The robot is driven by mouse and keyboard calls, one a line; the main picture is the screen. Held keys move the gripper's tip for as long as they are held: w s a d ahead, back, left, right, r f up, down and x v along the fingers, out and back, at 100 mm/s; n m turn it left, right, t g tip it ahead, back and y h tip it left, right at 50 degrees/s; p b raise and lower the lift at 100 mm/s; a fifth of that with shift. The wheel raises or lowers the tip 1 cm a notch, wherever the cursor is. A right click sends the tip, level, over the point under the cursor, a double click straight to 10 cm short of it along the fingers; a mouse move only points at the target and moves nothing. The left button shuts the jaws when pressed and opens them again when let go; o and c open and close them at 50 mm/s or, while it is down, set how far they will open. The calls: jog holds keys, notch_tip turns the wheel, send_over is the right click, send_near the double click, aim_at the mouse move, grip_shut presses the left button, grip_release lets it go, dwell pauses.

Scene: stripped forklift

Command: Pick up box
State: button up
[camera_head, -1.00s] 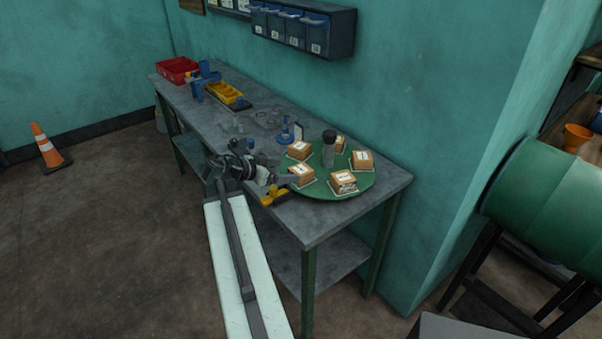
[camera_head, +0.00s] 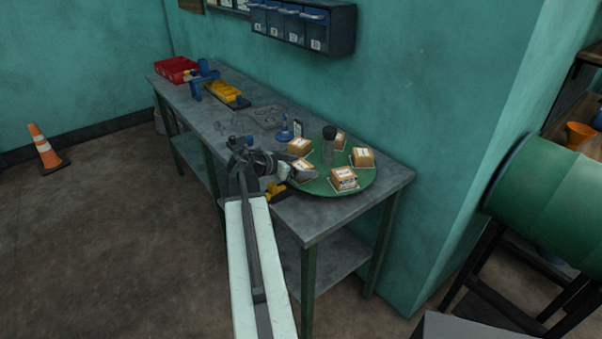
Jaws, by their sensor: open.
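Several small brown-and-white boxes stand on a round green tray (camera_head: 322,187) at the right end of the workbench. One box (camera_head: 303,171) at the tray's left edge is partly hidden by my gripper (camera_head: 294,172). Other boxes are a front box (camera_head: 343,179), a right box (camera_head: 362,157), a back box (camera_head: 340,140) and a back-left box (camera_head: 300,147). My gripper is open and reaches in from the left, right at the left box. I cannot tell whether its fingers touch that box or stand around it.
A dark-capped cylinder (camera_head: 329,147) stands among the boxes. A yellow item (camera_head: 276,191) lies below my gripper near the bench (camera_head: 330,217) front edge. The wall is close behind.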

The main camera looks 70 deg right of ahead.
jog(key=c, duration=1.7)
